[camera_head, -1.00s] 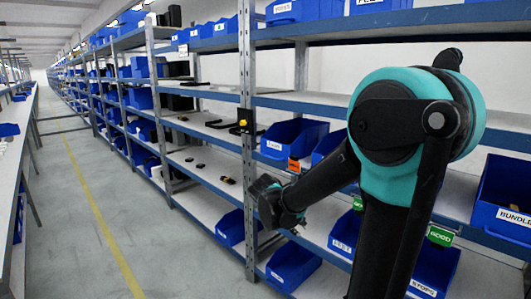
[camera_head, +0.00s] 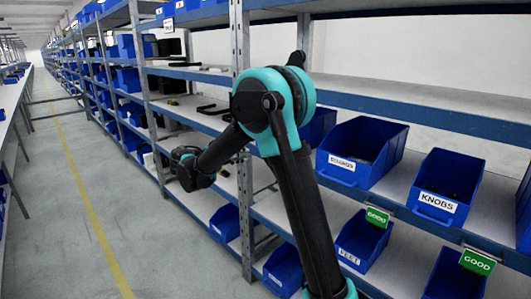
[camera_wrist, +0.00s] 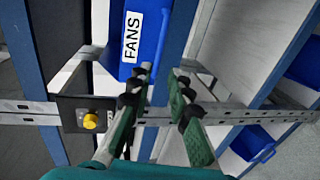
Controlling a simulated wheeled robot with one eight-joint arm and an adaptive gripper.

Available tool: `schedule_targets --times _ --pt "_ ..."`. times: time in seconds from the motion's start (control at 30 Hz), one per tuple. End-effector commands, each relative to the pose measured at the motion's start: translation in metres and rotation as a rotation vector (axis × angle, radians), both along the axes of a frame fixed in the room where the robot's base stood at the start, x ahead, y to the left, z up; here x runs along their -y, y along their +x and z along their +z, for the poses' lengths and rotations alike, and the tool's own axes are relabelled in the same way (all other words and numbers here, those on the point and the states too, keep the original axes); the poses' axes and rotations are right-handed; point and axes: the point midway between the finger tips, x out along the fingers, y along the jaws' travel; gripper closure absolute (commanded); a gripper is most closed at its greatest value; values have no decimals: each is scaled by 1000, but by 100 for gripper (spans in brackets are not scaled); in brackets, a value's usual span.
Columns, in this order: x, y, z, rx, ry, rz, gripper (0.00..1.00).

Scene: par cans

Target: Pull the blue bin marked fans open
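The blue bin marked FANS (camera_wrist: 150,30) shows at the top middle of the wrist view, its white label turned sideways. My gripper (camera_wrist: 166,78) is open and empty, its two fingers apart. The bin's front lies just beyond the fingertips, more in line with the left finger; I cannot tell whether they touch. In the head view my gripper (camera_head: 188,170) is at the end of the arm, left of the shelf post, its fingers too small to make out. I cannot make out the FANS label in the head view, where my arm covers part of the shelf.
A grey metal shelf post (camera_head: 241,130) stands close to my arm. A dark box with a yellow knob (camera_wrist: 90,120) is fixed on the post, left of the fingers. Other blue bins stand nearby, including one marked KNOBS (camera_head: 447,185). The aisle floor (camera_head: 100,200) is clear.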

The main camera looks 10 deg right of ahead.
Motion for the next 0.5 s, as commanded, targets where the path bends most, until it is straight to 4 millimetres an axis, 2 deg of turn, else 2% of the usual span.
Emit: schedule_targets --times 0.1,0.5 --pt "21 14 -5 0 0 -4 81" --pt "82 58 -21 0 1 -3 81"
